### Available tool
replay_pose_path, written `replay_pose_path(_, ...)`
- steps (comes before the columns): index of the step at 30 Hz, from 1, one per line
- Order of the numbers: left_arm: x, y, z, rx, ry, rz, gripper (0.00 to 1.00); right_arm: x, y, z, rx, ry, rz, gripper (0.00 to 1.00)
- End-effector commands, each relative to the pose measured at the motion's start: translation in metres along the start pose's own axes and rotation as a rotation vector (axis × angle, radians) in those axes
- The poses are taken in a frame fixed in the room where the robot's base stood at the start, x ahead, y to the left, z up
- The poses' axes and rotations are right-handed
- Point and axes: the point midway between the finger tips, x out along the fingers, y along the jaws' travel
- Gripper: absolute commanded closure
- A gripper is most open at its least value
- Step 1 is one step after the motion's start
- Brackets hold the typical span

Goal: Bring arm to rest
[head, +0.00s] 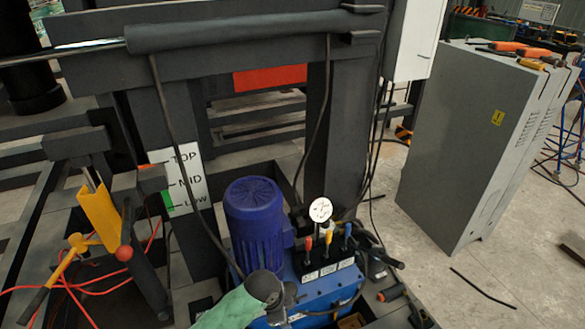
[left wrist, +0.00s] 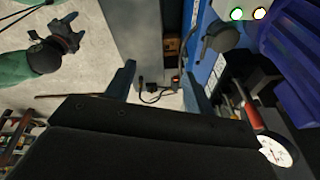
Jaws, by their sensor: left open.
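My left gripper (left wrist: 158,78) shows in the left wrist view with its two dark fingers apart and nothing between them. In the head view a green-sleeved arm (head: 232,308) with a dark round wrist joint comes in at the bottom, in front of the blue pump unit; its fingers cannot be made out there. Another green-sleeved arm with a dark gripper (left wrist: 65,38) shows at the upper left of the left wrist view, apart from my left gripper. It is too small to tell how its jaws stand.
The blue motor (head: 256,220), white gauge (head: 320,209) and coloured levers (head: 328,238) stand close by the arm. Dark press posts (head: 340,140) rise behind. A yellow-handled jack (head: 98,212) with red hoses is at left.

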Motion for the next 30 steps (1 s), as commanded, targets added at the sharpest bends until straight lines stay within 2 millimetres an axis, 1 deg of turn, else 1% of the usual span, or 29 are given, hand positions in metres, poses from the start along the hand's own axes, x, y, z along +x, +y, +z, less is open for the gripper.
replay_pose_path(1, -0.004, 0.01, -0.002, -0.044, 0.015, -0.006, 0.46, 0.0, 0.0, 0.0, 0.0, 0.0, 0.0, 0.42)
replay_pose_path(6, -0.021, 0.029, 0.003, -0.206, 0.046, -0.043, 0.46, 0.0, 0.0, 0.0, 0.0, 0.0, 0.0, 0.42)
replay_pose_path(10, -0.034, 0.044, 0.014, -0.338, 0.06, -0.072, 0.46, 0.0, 0.0, 0.0, 0.0, 0.001, 0.0, 0.42)
replay_pose_path(13, -0.045, 0.055, 0.025, -0.445, 0.065, -0.094, 0.46, -0.001, -0.001, -0.001, 0.0, 0.001, 0.0, 0.42)
replay_pose_path(17, -0.059, 0.071, 0.045, -0.586, 0.063, -0.124, 0.46, -0.001, -0.001, -0.001, 0.001, 0.002, -0.001, 0.42)
replay_pose_path(20, -0.071, 0.084, 0.064, -0.698, 0.055, -0.15, 0.46, -0.001, -0.001, -0.001, 0.001, 0.002, -0.001, 0.42)
replay_pose_path(24, -0.089, 0.103, 0.093, -0.856, 0.035, -0.19, 0.46, -0.001, -0.001, -0.001, 0.001, 0.002, -0.001, 0.42)
replay_pose_path(27, -0.1, 0.117, 0.113, -0.953, 0.016, -0.217, 0.46, -0.001, -0.001, -0.001, 0.001, 0.002, -0.001, 0.42)
replay_pose_path(30, -0.109, 0.128, 0.128, -1.024, 0.0, -0.239, 0.46, -0.001, -0.001, -0.001, 0.001, 0.002, -0.001, 0.42)
